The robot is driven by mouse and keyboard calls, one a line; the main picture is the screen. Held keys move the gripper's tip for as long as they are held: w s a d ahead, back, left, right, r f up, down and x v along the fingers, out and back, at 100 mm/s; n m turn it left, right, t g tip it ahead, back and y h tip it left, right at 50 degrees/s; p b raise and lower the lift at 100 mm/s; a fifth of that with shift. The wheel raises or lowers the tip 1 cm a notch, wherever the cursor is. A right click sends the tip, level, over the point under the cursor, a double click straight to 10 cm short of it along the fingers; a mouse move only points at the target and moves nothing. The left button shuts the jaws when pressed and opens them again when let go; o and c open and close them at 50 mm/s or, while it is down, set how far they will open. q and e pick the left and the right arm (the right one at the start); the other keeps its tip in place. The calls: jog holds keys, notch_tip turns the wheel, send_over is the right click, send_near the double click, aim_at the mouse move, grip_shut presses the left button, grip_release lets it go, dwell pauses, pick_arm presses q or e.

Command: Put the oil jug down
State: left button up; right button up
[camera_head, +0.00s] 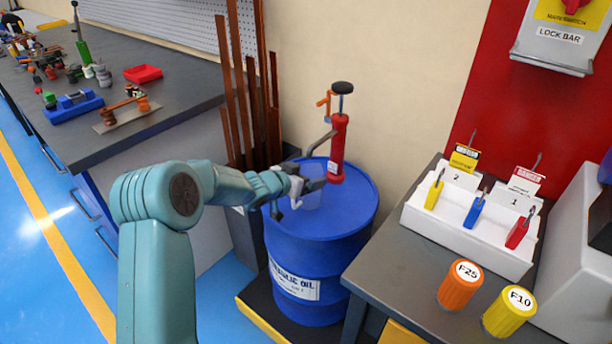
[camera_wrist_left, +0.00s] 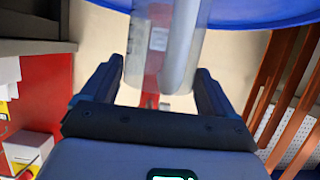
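The oil jug (camera_head: 311,200) is a pale see-through vessel at the blue oil drum's top (camera_head: 345,222) in the head view. My left gripper (camera_head: 297,188) is at the jug's near left side. In the left wrist view the clear jug (camera_wrist_left: 140,40), with a grey-white bar along it, sits between the two dark fingers of my left gripper (camera_wrist_left: 160,90). The fingers meet its sides, so the gripper looks shut on it. I cannot tell whether the jug's base touches the drum. My right gripper is not in view.
A red hand pump (camera_head: 338,150) stands up from the drum, close to the jug. Brown bars (camera_head: 248,110) lean behind at left. A grey workbench (camera_head: 175,88) is at left. At right, a grey table (camera_head: 395,270) holds a white lock tray (camera_head: 462,240) and orange and yellow canisters.

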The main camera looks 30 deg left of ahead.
pick_arm(q)
jog(key=shift+o, duration=0.4)
jog(key=shift+r, duration=0.2)
jog(key=shift+s+r, duration=0.15)
jog(key=d+p+v, duration=0.1)
jog(key=v, duration=1)
jog(key=shift+s+a, duration=0.4)
jog(key=shift+a, duration=0.1)
